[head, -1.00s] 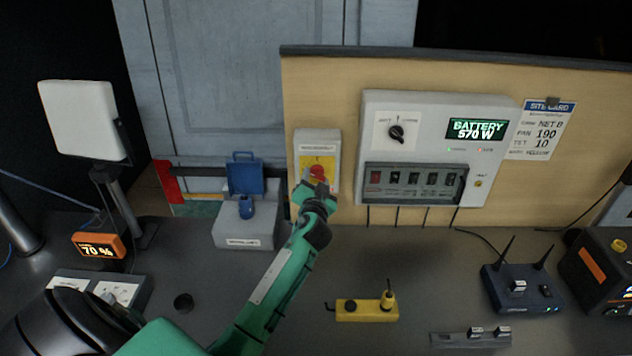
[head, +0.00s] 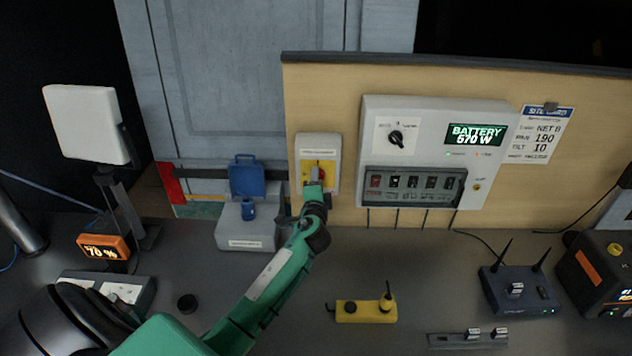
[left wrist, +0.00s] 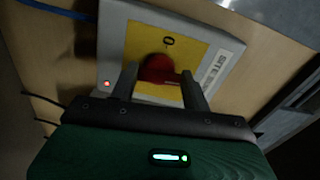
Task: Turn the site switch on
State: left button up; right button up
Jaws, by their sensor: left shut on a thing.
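The site switch (head: 306,152) is a light grey box with a yellow plate and a red knob, mounted on the wooden panel. Its red knob (left wrist: 158,70) shows in the left wrist view between my fingers, below a "0" mark on the yellow plate. A small red light glows on the box's face there. My left gripper (head: 315,190) is at the switch, shut on the red knob, and partly hides it in the head view. My right gripper is not in view.
A grey panel box (head: 430,150) with a battery display is right of the switch. A yellow block (head: 364,312) and a blue router (head: 520,290) are on the desk.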

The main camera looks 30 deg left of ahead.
pick_arm(q)
jog(key=shift+f+m, duration=0.1)
jog(key=shift+m, duration=0.5)
jog(key=o, duration=1)
jog(key=shift+c, duration=0.2)
jog(key=shift+d, duration=0.1)
jog(key=b+v, duration=0.4)
jog(key=v, duration=1)
